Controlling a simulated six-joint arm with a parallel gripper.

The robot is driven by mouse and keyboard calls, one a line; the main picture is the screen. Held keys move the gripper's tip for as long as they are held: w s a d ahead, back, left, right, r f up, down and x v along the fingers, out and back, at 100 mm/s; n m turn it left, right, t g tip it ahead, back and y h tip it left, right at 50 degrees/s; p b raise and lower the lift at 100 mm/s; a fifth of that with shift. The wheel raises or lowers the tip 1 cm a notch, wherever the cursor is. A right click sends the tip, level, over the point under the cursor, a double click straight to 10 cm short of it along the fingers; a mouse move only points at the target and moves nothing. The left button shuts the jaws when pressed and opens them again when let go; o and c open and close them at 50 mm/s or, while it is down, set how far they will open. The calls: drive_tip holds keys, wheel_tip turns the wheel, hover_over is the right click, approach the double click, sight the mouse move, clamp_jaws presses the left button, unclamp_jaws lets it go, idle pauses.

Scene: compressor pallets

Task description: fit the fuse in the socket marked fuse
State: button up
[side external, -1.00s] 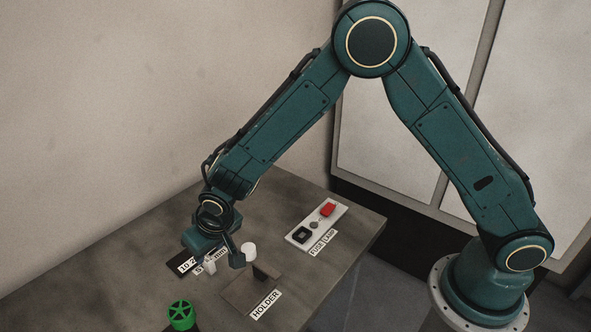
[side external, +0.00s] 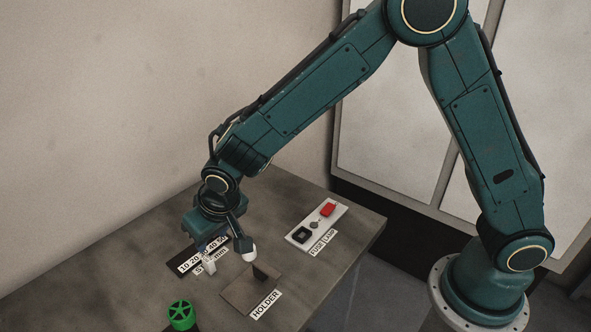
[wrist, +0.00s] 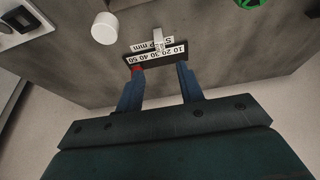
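The socket marked FUSE is a black square recess (side external: 302,235) on a white panel (side external: 291,242); a black socket (wrist: 22,20) on a white panel also shows at the wrist view's upper left. A white cylinder (side external: 249,257) stands by the HOLDER plate (side external: 238,293), partly behind my finger; the wrist view shows it whole (wrist: 104,28). I cannot tell whether it is the fuse. My gripper (side external: 223,249) is above the table, left of the cylinder. In the wrist view my gripper (wrist: 160,68) has its fingers apart with nothing held between them; the cylinder is outside them.
A dark scale marked in mm (side external: 187,265) lies below my gripper, with a pale slider (side external: 209,264). A dark upright (side external: 261,271) stands on the HOLDER plate. A green handwheel (side external: 181,314) is at the front. A red lamp (side external: 327,209) shares the fuse panel.

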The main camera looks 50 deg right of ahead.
drive_tip(key=s+d+r, duration=0.5)
drive_tip(key=d+r, duration=0.2)
drive_tip(key=r, duration=0.1)
drive_tip(key=s+d+r, duration=0.4)
drive_tip(key=d+r, duration=0.3)
drive_tip(key=s+d+r, duration=0.2)
drive_tip(key=s+d, duration=0.2)
drive_tip(key=s, duration=0.5)
drive_tip(key=s+d+r+t, duration=0.1)
drive_tip(key=s+d, duration=0.3)
drive_tip(key=s, duration=0.5)
drive_tip(key=shift+r, duration=0.5)
drive_tip(key=shift+c, duration=0.3)
drive_tip(key=shift+w, duration=0.1)
